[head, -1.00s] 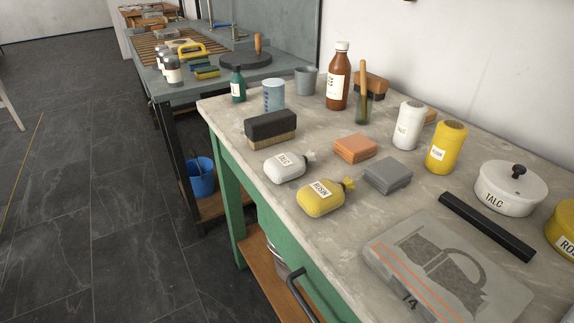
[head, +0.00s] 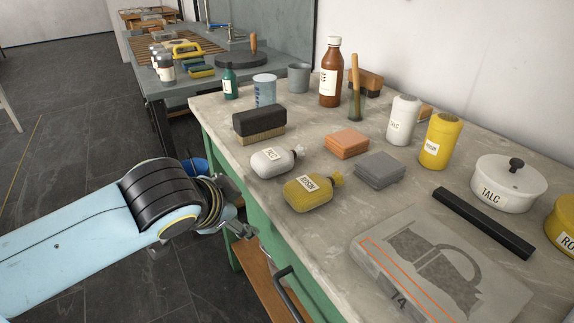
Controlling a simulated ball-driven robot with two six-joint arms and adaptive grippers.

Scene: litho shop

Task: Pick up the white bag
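The white bag (head: 270,162) is a small tied pouch with a TALC label. It lies on the table top near the left front edge, its tied neck pointing right. My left gripper (head: 250,234) is at the end of the pale blue arm, in front of the green table edge and below and left of the bag, apart from it. Its fingers are small and partly hidden by the wrist, so its opening does not show clearly. My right gripper is not in view.
A yellow ROSIN bag (head: 308,192) lies just right of the white bag. A black-topped brush (head: 259,124) stands behind it. Orange (head: 346,144) and grey (head: 379,170) blocks lie to the right. A stone slab (head: 400,225) lies at the front right.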

